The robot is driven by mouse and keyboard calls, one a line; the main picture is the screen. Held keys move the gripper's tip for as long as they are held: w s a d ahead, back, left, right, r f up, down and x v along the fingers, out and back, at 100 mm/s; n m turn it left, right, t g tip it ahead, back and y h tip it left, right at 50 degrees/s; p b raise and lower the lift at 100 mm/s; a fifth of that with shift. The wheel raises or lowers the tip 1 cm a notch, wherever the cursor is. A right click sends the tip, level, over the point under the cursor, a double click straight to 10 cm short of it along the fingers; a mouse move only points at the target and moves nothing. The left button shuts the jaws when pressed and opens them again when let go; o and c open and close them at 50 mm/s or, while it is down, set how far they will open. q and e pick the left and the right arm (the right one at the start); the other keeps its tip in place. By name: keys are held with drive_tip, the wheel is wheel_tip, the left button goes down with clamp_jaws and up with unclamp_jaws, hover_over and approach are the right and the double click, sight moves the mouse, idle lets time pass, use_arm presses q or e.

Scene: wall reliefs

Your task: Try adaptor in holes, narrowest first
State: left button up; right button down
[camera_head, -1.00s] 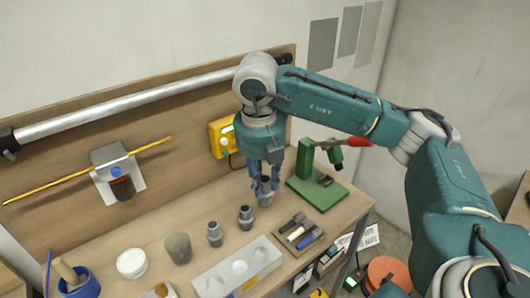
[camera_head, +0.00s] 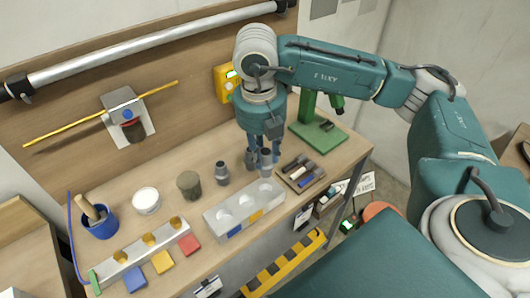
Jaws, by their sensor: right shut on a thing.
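My right gripper (camera_head: 263,163) points down and is shut on a grey adaptor (camera_head: 266,158), held above the bench near the far right end of the pale block. The pale block (camera_head: 212,226) has three round recesses in its top and blue and yellow labels on its front. Another grey adaptor (camera_head: 221,173) stands upright on the bench behind the block. A further adaptor seen earlier beside it is not clear now; the gripper's left finger covers that spot. My left gripper is not in view.
A tool tray (camera_head: 300,174), a green stand (camera_head: 317,132), a grey-brown cup (camera_head: 188,184), a white tub (camera_head: 146,200) and a blue pot (camera_head: 101,224) surround the work area. A long bar with holes (camera_head: 137,256) and coloured blocks lie at front left.

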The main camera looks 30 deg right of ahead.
sight(265, 168)
wheel_tip(265, 168, down, 4)
drive_tip(key=b, duration=0.3)
drive_tip(key=shift+r, duration=0.1)
drive_tip(key=shift+f+b, duration=0.75)
drive_tip(key=shift+b, duration=0.05)
drive_tip(key=shift+b, duration=0.65)
idle(0.9)
drive_tip(key=shift+f+b, duration=2)
drive_tip(key=shift+f, duration=0.15)
drive_tip(key=c, duration=1.3)
unclamp_jaws()
drive_tip(key=shift+r, duration=0.1)
drive_tip(key=shift+c, duration=0.2)
